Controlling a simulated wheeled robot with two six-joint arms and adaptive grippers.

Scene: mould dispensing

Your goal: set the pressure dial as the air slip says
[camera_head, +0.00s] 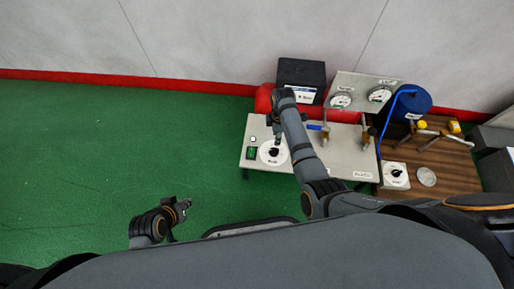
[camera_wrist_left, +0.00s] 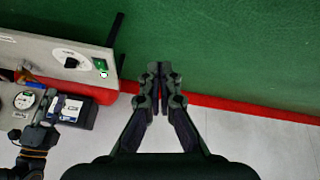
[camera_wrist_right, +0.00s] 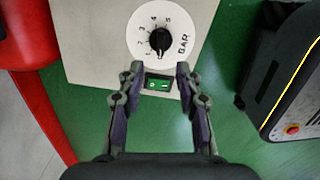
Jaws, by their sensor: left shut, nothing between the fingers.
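The pressure dial is a white disc with a black knob (camera_wrist_right: 159,40), marked 1 to 5 and BAR, on a pale bench. It also shows in the head view (camera_head: 273,153) and the left wrist view (camera_wrist_left: 71,60). The knob's exact setting is too small to read surely. My right gripper (camera_wrist_right: 160,72) is open and empty, its fingertips just below the dial in its wrist view. My left gripper (camera_head: 184,206) is shut and empty over the green floor, away from the bench; its closed fingers show in its wrist view (camera_wrist_left: 159,75). No air slip is clearly legible.
A green switch (camera_wrist_right: 158,85) sits beside the dial. Floor at left is clear.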

